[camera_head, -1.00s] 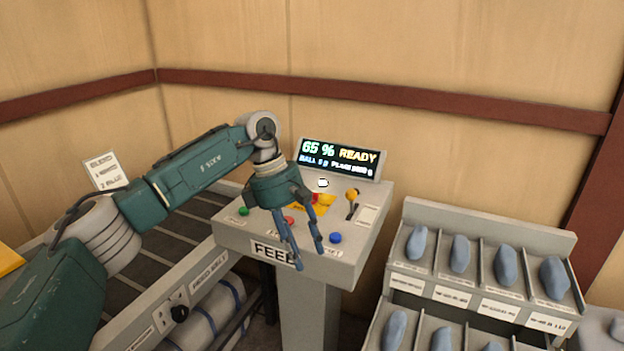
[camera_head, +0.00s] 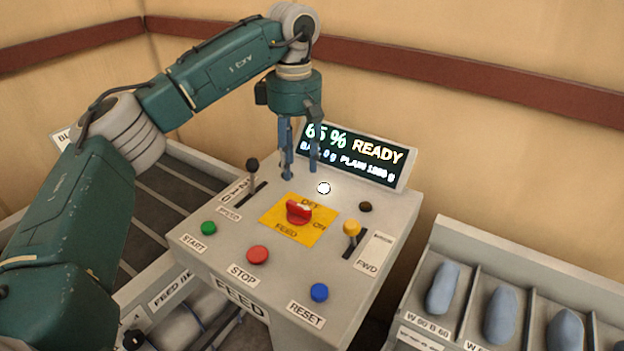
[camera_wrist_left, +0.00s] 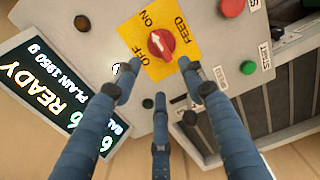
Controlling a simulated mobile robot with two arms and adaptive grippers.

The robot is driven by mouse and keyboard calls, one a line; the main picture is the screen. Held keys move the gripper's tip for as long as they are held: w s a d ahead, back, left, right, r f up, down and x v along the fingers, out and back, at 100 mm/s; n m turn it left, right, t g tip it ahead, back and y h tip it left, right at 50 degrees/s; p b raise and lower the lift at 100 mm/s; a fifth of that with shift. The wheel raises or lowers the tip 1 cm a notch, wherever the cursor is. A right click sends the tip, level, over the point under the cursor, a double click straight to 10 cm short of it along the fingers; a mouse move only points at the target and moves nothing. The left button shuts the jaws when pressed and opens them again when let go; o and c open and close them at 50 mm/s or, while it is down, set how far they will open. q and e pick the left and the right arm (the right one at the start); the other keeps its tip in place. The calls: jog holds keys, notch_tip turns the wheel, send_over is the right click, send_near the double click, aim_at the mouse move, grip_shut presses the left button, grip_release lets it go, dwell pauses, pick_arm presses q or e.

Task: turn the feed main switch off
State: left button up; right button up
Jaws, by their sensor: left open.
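The feed main switch is a red rotary knob (camera_head: 298,211) on a yellow plate (camera_head: 270,222) with OFF, ON and FEED lettering, on top of the grey console. It also shows in the left wrist view, as a red knob (camera_wrist_left: 161,44) with a white mark; I cannot tell surely which word it points to. My left gripper (camera_head: 301,172) is open and empty, its fingers hanging down above the panel, behind the knob and apart from it. In the left wrist view the three blue fingers (camera_wrist_left: 158,93) are spread, with the knob beyond their tips. My right gripper is not in view.
The console also has a green START button (camera_head: 208,228), a red STOP button (camera_head: 258,255), a blue RESET button (camera_head: 319,292), a black lever (camera_head: 252,166) and a yellow lever (camera_head: 351,229). The READY display (camera_head: 355,158) stands close behind the gripper. Bins (camera_head: 520,290) stand right.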

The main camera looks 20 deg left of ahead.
aim_at(299, 211)
pick_arm(q)
jog(key=f, duration=0.1)
jog(key=f+p, duration=0.1)
jog(key=f, duration=0.1)
jog(key=shift+s+f, duration=0.15)
jog(key=shift+s, duration=0.15)
notch_tip(299, 211, down, 7)
jog(key=shift+w+p, duration=0.15)
jog(key=shift+p, duration=0.9)
jog(key=shift+f, duration=0.1)
jog(key=shift+c, duration=1)
grip_shut()
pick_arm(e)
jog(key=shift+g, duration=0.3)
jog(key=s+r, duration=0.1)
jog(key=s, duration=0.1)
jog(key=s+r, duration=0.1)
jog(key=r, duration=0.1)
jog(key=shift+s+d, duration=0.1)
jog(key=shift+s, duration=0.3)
